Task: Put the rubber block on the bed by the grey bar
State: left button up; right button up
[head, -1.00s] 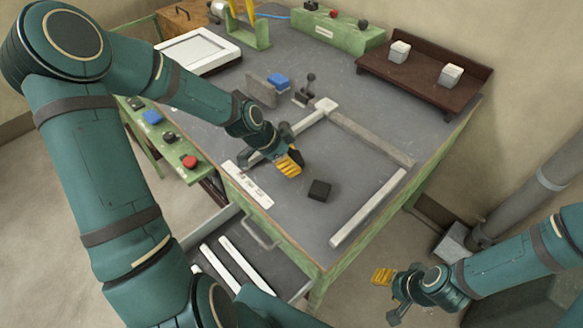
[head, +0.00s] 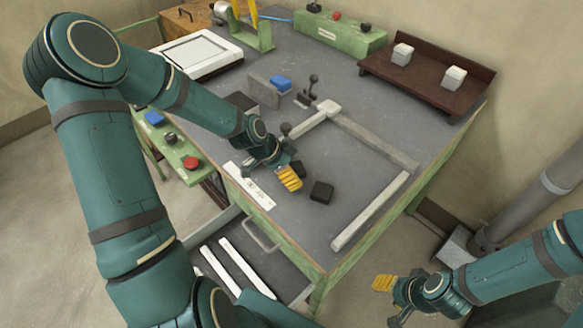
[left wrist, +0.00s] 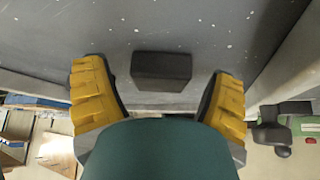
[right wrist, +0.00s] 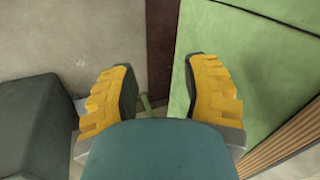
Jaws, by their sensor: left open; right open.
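The black rubber block (head: 321,191) lies on the grey bench top near its front. In the left wrist view the dark block (left wrist: 161,70) shows between and beyond the fingertips, apart from both. My left gripper (head: 291,173) is open and empty, just left of the block and low over the bench in the head view. The grey bar (head: 378,145) runs from the white corner piece (head: 328,108) toward the right edge. I cannot tell the bed's exact limits. My right gripper (head: 391,301) is open and empty, off the bench at the lower right.
A pale bar (head: 370,211) lies along the right front of the bench. A lever clamp (head: 308,92), blue block (head: 281,83) and upright grey plate (head: 262,91) stand farther back. A brown rack (head: 425,80) holds two pale cubes. An open drawer (head: 245,262) is below the front.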

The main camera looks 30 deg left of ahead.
pick_arm(q)
jog(key=shift+r, duration=0.15)
jog(key=shift+a+r, duration=0.15)
jog(key=shift+r, duration=0.1)
jog(key=p+v, duration=0.4)
jog(key=v, duration=0.7)
jog(key=shift+s, duration=0.25)
jog(key=shift+r, duration=0.1)
